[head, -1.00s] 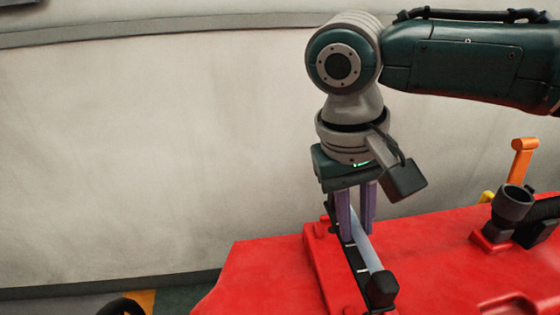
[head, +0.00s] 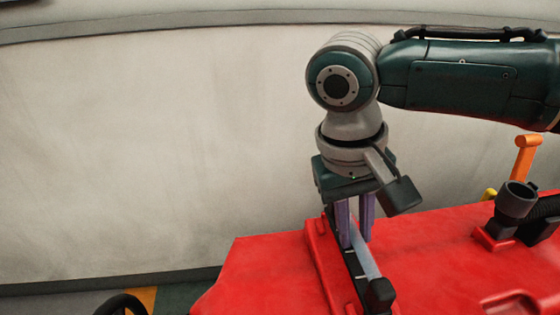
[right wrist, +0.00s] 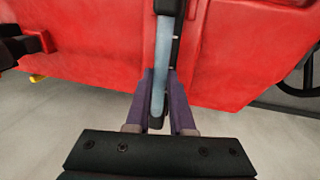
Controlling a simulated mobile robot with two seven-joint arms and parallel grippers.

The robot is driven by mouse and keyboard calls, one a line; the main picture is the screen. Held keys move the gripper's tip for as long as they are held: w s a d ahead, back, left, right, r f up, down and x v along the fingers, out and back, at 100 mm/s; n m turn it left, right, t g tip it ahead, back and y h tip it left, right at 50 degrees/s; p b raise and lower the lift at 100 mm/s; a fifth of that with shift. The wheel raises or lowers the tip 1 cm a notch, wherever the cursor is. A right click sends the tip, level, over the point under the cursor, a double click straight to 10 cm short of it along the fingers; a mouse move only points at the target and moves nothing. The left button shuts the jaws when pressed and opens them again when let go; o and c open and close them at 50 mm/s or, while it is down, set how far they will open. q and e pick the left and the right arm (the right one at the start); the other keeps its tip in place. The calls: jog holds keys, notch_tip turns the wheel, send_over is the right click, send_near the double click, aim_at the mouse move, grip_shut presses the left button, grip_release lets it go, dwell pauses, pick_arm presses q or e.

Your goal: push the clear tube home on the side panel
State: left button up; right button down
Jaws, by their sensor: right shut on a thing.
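The clear tube (head: 364,262) is a pale bluish length lying along a black strip on the red side panel (head: 280,265). Its near end meets a black block (head: 379,294) in the head view. My right gripper (head: 355,238) points down, with its purple fingers on either side of the tube, shut on it. In the right wrist view the tube (right wrist: 161,70) runs between the fingers, and its upper end reaches a dark fitting (right wrist: 167,6). The tube's far end is partly hidden by the fingers in the head view. My left gripper is out of view.
A dark cup-shaped fitting (head: 516,199) and an orange handle (head: 525,157) stand on the right of the red body. A pale wall (head: 150,150) fills the back. A dark round rim (head: 122,304) shows at the lower left.

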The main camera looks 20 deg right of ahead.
jog(key=shift+f, duration=0.35)
jog(key=shift+f, duration=0.1)
jog(key=shift+f, duration=0.35)
jog(key=shift+f, duration=0.1)
dwell(0.4)
jog(key=shift+f, duration=0.35)
jog(key=shift+r, duration=0.1)
dwell(0.4)
jog(key=shift+r, duration=0.1)
dwell(0.3)
